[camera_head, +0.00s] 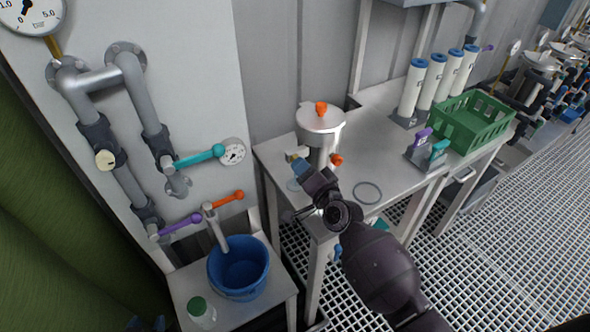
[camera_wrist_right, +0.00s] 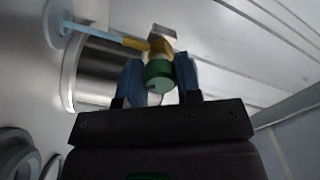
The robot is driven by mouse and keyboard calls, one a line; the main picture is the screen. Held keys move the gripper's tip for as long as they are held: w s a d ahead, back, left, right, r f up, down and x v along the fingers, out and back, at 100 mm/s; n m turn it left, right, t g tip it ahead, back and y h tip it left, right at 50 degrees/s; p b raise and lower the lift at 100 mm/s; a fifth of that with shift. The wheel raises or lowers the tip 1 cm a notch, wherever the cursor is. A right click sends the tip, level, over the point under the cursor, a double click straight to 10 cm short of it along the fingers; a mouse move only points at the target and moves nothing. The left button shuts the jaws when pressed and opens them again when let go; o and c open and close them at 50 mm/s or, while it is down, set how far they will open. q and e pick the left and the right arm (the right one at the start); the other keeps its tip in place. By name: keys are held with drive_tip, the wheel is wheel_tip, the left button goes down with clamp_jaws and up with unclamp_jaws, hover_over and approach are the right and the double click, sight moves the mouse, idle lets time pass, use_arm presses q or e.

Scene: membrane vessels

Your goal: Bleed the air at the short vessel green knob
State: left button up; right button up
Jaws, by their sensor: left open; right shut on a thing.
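The short steel vessel (camera_head: 318,140) stands on the metal bench, with an orange knob (camera_head: 321,108) on its lid and another orange knob (camera_head: 337,160) low on its side. In the right wrist view the green knob (camera_wrist_right: 158,76) sits on a brass-coloured fitting (camera_wrist_right: 160,45). My right gripper (camera_wrist_right: 159,85) is shut on the green knob, one blue finger on each side. In the head view my right gripper (camera_head: 303,170) is at the vessel's left front and hides the green knob. My left gripper (camera_head: 147,323) shows only as blue fingertips at the bottom edge, open and apart.
A grey ring (camera_head: 367,193) lies on the bench right of my right arm. A green crate (camera_head: 470,122) and white cartridges (camera_head: 412,88) stand behind. At left are pipes with teal (camera_head: 200,156), purple (camera_head: 180,225) and orange (camera_head: 228,198) handles above a blue bucket (camera_head: 238,290).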

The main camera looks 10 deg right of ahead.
drive_tip(key=m, duration=0.7)
drive_tip(key=o, duration=0.9)
drive_tip(key=v, duration=1)
drive_tip(key=shift+s+d, duration=0.15)
drive_tip(key=shift+s, duration=0.2)
